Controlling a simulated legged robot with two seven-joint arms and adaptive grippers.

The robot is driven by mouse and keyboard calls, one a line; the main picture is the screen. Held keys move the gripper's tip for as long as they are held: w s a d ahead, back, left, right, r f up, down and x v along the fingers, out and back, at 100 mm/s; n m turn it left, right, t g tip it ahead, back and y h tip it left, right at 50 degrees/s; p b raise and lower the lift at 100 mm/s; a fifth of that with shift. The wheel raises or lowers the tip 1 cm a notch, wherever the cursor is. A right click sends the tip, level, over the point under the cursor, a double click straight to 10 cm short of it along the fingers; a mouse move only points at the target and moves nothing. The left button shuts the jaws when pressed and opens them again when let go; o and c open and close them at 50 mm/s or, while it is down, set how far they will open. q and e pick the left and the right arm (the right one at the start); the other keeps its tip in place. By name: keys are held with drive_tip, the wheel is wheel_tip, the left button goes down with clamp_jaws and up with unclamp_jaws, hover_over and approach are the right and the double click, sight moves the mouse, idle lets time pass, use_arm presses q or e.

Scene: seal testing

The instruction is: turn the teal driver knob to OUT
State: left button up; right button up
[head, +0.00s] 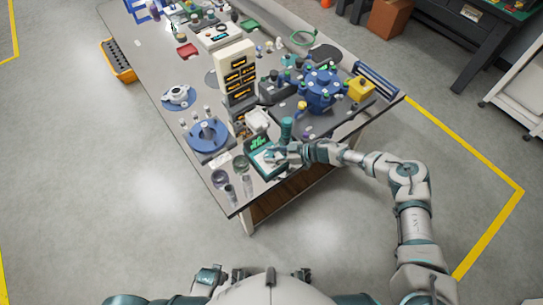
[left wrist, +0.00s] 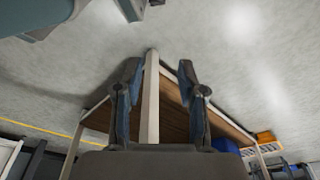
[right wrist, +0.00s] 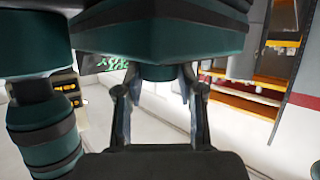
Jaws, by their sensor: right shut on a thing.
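The teal device (head: 252,145) with a green-lettered display stands at the table's near corner. My right gripper (head: 277,153) is at its front right side. In the right wrist view the device's teal housing (right wrist: 160,38) fills the top, with the display (right wrist: 105,63) behind it. There my right gripper's fingers (right wrist: 158,95) are shut on the teal driver knob (right wrist: 158,72), a short round piece under the housing. The knob's setting and any OUT mark are not readable. My left gripper (left wrist: 160,80) is open and empty in the left wrist view, below the table.
A teal banded column (right wrist: 42,125) stands close at the left in the right wrist view. Clear cups (head: 229,191), a blue ring fixture (head: 207,135) and a blue round fixture (head: 320,88) stand on the table (head: 172,118). The floor in front is clear.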

use_arm(q)
drive_tip(key=shift+w+r, duration=0.4)
drive_tip(key=shift+r, duration=0.45)
use_arm(e)
drive_tip(key=shift+w+d+f+n+g, duration=0.1)
drive_tip(key=shift+d+f+n+g, duration=0.1)
drive_tip(key=shift+n+g, duration=0.15)
drive_tip(key=o, duration=1.1)
use_arm(q)
drive_tip(key=shift+w, duration=0.15)
use_arm(e)
drive_tip(key=shift+o, duration=0.2)
drive_tip(key=shift+w, duration=0.1)
drive_tip(key=shift+d+r, duration=0.2)
drive_tip(key=shift+d, duration=0.1)
use_arm(q)
drive_tip(key=shift+d, duration=0.1)
use_arm(e)
drive_tip(key=v, duration=1.1)
drive_tip(key=shift+d, duration=0.15)
